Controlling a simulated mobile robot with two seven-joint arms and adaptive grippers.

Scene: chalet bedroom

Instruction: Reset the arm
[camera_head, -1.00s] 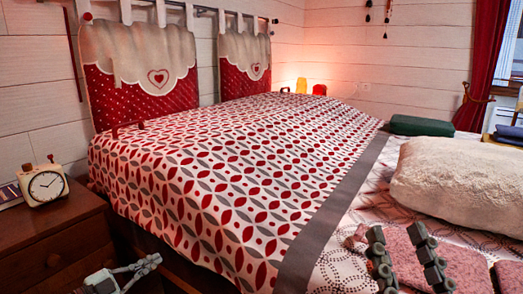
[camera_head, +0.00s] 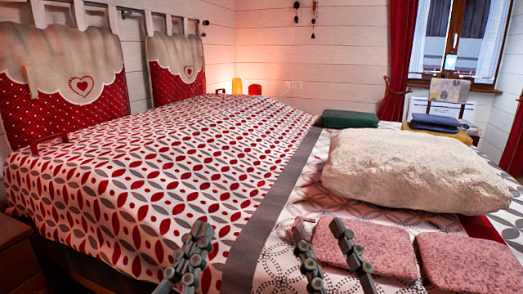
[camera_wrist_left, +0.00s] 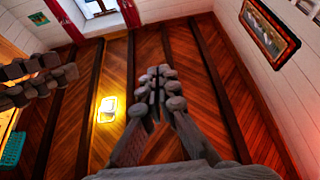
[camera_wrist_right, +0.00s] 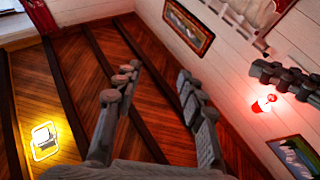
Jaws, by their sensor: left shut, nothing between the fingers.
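My left gripper (camera_head: 195,235) is in the lower middle of the head view, over the front part of the patterned bed cover. In the left wrist view my left gripper (camera_wrist_left: 160,72) has its fingers together with nothing between them. My right gripper (camera_head: 320,228) is further right, over the bed near the grey band and a pink folded item. Its two fingers stand apart and empty. In the right wrist view my right gripper (camera_wrist_right: 155,72) also shows a clear gap between its fingers. Both wrist cameras look up towards the wooden ceiling.
The bed (camera_head: 160,170) fills most of the view. A white fluffy pillow (camera_head: 410,170), pink folded items (camera_head: 365,245) and a green folded cloth (camera_head: 350,119) lie on its right side. A wooden nightstand (camera_head: 15,255) is at the left edge. A chair (camera_head: 447,95) stands by the window.

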